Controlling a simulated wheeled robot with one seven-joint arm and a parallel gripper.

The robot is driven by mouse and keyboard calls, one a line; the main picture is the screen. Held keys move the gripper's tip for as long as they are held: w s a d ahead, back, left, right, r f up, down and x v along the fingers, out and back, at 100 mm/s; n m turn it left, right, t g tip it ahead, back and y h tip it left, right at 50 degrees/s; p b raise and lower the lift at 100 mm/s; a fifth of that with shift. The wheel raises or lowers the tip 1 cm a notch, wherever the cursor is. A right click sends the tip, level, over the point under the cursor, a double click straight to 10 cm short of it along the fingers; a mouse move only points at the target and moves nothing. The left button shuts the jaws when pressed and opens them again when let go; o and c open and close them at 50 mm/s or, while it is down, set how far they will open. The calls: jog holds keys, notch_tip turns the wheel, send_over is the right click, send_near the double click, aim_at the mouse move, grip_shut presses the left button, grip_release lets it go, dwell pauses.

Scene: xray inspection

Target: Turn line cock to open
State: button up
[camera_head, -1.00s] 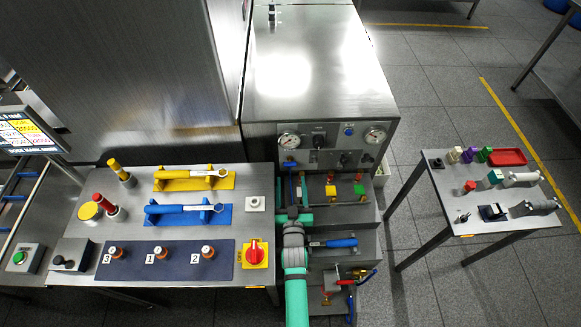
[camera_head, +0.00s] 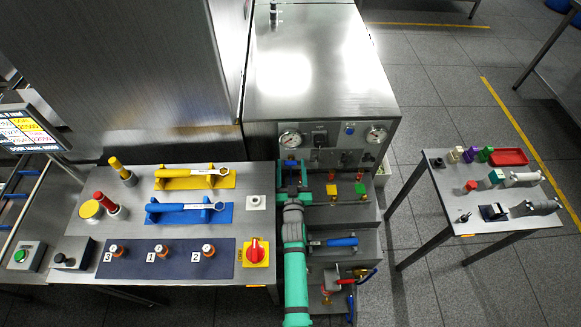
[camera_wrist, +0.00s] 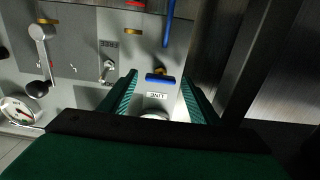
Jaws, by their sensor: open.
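The line cock (camera_wrist: 160,79) shows in the wrist view as a short blue handle, crosswise in the picture, on a brass stem. A white label reading LINE, upside down, is beside it on the grey panel. My gripper (camera_wrist: 159,74) is open, with one green finger on each side of the blue handle. I cannot tell whether either finger touches it. In the head view my gripper (camera_head: 292,176) is in front of the left part of the steel cabinet's panel and hides most of the cock.
Gauges (camera_head: 290,139) and knobs sit on the cabinet panel. A lever (camera_wrist: 40,60) and a small switch (camera_wrist: 108,70) are left in the wrist view, and a blue bar (camera_wrist: 169,25) is above. A blue-handled tool (camera_head: 333,242) lies on the step below right.

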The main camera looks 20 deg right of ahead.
jog(key=c, duration=0.9)
jog(key=shift+d, duration=0.1)
jog(key=shift+c, duration=0.8)
